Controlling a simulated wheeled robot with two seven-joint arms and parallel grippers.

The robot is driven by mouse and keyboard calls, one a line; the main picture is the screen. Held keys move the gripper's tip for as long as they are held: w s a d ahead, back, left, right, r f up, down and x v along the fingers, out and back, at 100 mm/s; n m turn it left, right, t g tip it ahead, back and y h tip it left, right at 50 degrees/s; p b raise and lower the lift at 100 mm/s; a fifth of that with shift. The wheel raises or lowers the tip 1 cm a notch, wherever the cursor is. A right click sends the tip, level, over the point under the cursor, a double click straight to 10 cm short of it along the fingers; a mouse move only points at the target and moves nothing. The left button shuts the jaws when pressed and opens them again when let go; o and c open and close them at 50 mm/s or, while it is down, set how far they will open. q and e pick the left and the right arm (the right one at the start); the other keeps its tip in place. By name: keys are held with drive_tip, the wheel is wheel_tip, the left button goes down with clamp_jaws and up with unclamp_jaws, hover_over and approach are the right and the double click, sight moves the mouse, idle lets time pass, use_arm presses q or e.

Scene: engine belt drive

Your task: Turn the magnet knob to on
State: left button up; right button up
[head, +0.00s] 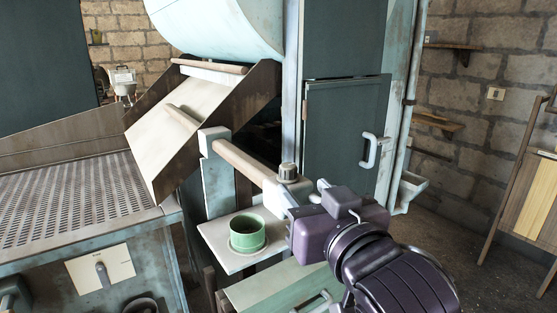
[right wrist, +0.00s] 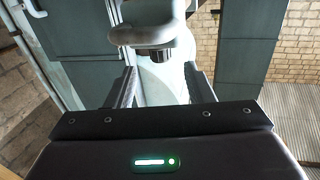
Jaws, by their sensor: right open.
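A dark ribbed round knob with a pale top (head: 288,172) sits on a pale block at the right end of a wooden roller bar (head: 245,163); I take it as the magnet knob. It also shows as a dark ribbed knob in the right wrist view (right wrist: 157,51), partly covered by a pale curved bar (right wrist: 140,36). My right gripper (head: 300,189) is open beside the knob's block, on its near right side. In the right wrist view, the gripper's two fingers (right wrist: 160,84) stand apart with a pale rounded body visible between them. My left gripper is not in view.
A green cup (head: 247,233) stands on a pale shelf (head: 215,236) left of my right gripper. A slanted board (head: 170,130) and a perforated table (head: 75,205) lie to the left. A panel with a small lever knob (head: 103,274) is below the table. A dark cabinet door (head: 340,130) stands behind.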

sight(292, 173)
drive_tip(key=shift+w+a+r, duration=0.1)
drive_tip(key=shift+w+a, duration=0.1)
drive_tip(key=shift+w, duration=0.15)
drive_tip(key=shift+w+a, duration=0.1)
drive_tip(key=shift+w, duration=0.2)
drive_tip(key=p+x, duration=0.3)
drive_tip(key=x, duration=0.3)
drive_tip(key=shift+w+a, duration=0.1)
drive_tip(key=shift+w, duration=0.2)
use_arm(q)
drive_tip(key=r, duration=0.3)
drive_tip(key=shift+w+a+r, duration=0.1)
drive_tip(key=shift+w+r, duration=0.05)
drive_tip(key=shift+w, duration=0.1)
use_arm(e)
drive_tip(key=shift+s+r, duration=0.1)
drive_tip(key=shift+c, duration=0.2)
